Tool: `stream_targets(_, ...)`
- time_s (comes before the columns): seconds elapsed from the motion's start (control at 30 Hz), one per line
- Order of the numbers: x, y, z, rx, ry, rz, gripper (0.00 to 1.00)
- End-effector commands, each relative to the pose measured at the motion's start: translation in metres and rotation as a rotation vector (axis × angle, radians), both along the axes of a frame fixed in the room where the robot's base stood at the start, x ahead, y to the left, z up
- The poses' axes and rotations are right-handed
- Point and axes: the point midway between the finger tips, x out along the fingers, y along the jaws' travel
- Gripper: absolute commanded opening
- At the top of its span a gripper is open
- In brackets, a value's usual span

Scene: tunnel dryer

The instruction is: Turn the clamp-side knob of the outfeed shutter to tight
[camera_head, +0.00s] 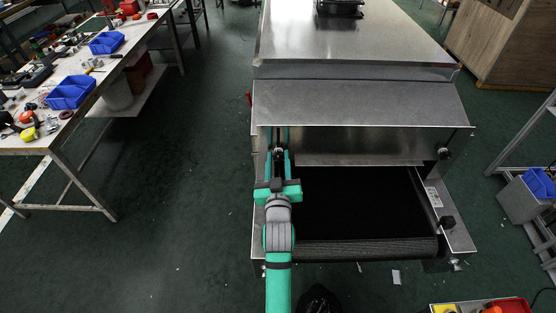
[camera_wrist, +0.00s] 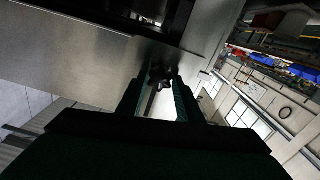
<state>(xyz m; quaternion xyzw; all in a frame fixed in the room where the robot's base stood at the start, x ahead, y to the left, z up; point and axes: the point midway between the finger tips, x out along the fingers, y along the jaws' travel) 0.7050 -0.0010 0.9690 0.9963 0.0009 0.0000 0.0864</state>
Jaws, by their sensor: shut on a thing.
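The outfeed shutter (camera_head: 372,143) is a flat metal panel under the dryer's sloping hood, above the dark belt opening. My gripper (camera_head: 278,150) reaches to the left end of this shutter. In the wrist view my gripper (camera_wrist: 160,82) has its two fingers on either side of a small dark lobed knob (camera_wrist: 160,74), shut on it. A dark knob (camera_head: 444,153) sits at the shutter's right end, clear of my gripper. Any tight or loose marking cannot be made out.
The black conveyor belt (camera_head: 360,205) lies right of my arm, with another black knob (camera_head: 447,222) on its right side plate. A workbench (camera_head: 130,48) with blue bins stands at left. Green floor between bench and dryer is mostly clear.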

Motion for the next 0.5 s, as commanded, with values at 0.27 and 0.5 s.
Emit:
stream_targets(0.27,-0.0011,-0.0021,-0.0006,0.258,0.001,-0.002,0.10)
stream_targets(0.5,-0.0010,-0.0031,-0.0009,0.487,0.002,-0.002,0.10)
